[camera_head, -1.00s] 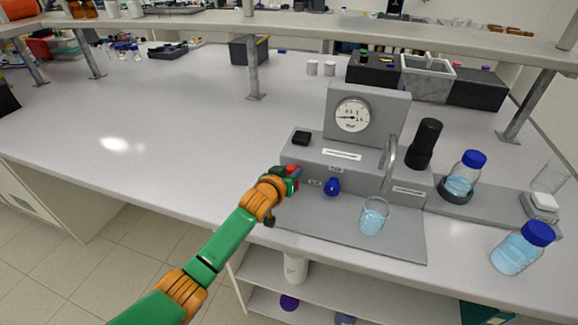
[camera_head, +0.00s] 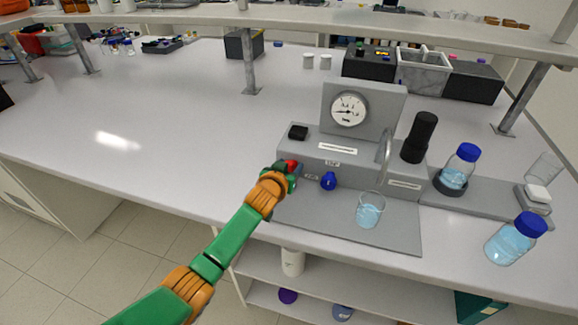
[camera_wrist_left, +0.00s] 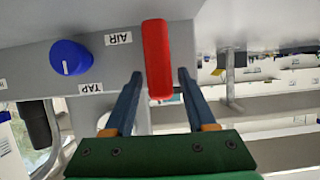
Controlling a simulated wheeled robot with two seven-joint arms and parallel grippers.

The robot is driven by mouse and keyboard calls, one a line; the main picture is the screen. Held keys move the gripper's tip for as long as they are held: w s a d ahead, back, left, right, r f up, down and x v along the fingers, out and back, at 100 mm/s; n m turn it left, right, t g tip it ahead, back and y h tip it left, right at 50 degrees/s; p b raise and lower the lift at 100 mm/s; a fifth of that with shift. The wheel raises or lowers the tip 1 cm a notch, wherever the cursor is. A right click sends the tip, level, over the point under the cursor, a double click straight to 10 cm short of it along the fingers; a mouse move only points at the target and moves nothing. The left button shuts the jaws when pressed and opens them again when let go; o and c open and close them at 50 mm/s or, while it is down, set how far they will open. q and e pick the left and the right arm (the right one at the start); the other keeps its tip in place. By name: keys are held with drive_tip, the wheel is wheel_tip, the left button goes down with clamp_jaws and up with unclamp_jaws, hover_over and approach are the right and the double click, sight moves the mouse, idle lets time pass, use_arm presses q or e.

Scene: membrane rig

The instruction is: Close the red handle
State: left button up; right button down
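The red handle (camera_wrist_left: 157,58) is on the grey rig next to the AIR label, and in the left wrist view it reaches in between the fingertips of my left gripper (camera_wrist_left: 157,82). The fingers are apart, with a gap on each side of the handle. In the head view only a bit of the red handle (camera_head: 292,166) shows past my left gripper (camera_head: 288,172), which hides the rest. The blue knob (camera_wrist_left: 71,57) by the TAP label sits beside it, and it also shows in the head view (camera_head: 328,181). My right gripper is not seen.
The grey rig (camera_head: 400,177) carries a pressure gauge (camera_head: 348,110) and a curved spout above a beaker of blue liquid (camera_head: 369,211). Blue-capped bottles (camera_head: 515,238) stand at the right. The bench left of the rig is clear.

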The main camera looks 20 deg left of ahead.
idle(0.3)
use_arm(q)
drive_tip(key=shift+s+r, duration=0.2)
drive_tip(key=shift+s, duration=0.15)
drive_tip(key=v, duration=0.6)
drive_tip(key=shift+p, duration=0.35)
drive_tip(key=shift+s, duration=0.1)
